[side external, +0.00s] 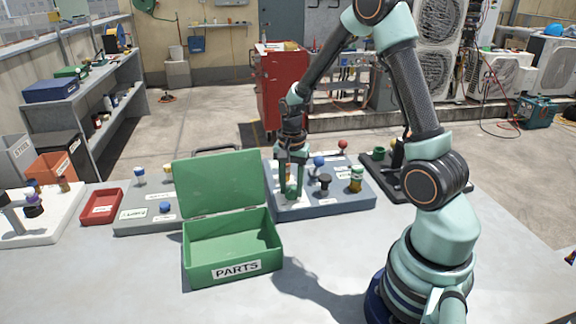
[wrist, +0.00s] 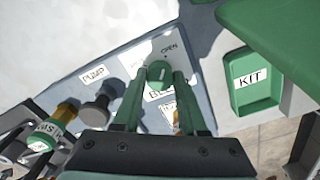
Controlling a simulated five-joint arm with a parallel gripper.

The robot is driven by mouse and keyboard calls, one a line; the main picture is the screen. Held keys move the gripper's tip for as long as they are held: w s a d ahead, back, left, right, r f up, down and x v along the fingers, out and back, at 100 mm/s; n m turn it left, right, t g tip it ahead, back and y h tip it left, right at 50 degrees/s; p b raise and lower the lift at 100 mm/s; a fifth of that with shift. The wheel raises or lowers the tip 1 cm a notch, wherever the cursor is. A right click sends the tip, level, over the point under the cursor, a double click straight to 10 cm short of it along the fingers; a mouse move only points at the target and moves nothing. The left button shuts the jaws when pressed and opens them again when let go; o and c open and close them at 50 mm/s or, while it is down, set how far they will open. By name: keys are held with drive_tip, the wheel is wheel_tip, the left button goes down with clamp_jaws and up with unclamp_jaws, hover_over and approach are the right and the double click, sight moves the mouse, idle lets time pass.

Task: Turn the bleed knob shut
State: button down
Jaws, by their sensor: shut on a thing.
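The bleed knob (wrist: 160,70) shows in the wrist view as a small green cap between my fingertips, beside a label partly reading "BL" and below the printed word OPEN. My gripper (wrist: 158,82) is shut on it from above. I cannot tell which way the knob is turned.
The panel also carries a black knob (side external: 325,180), a blue knob (side external: 318,162) and a green-and-yellow knob (side external: 356,178). A green PARTS box (side external: 232,269) with its lid up stands in front, left. A green KIT tray (wrist: 238,107) lies beside the panel.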

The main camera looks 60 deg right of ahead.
drive_tip(key=n, duration=0.8)
drive_tip(key=shift+n, duration=0.3)
drive_tip(key=n, duration=0.4)
drive_tip(key=shift+d, duration=0.1)
drive_tip(key=shift+n, duration=2.3)
drive_tip(key=shift+c, duration=2.2)
unclamp_jaws()
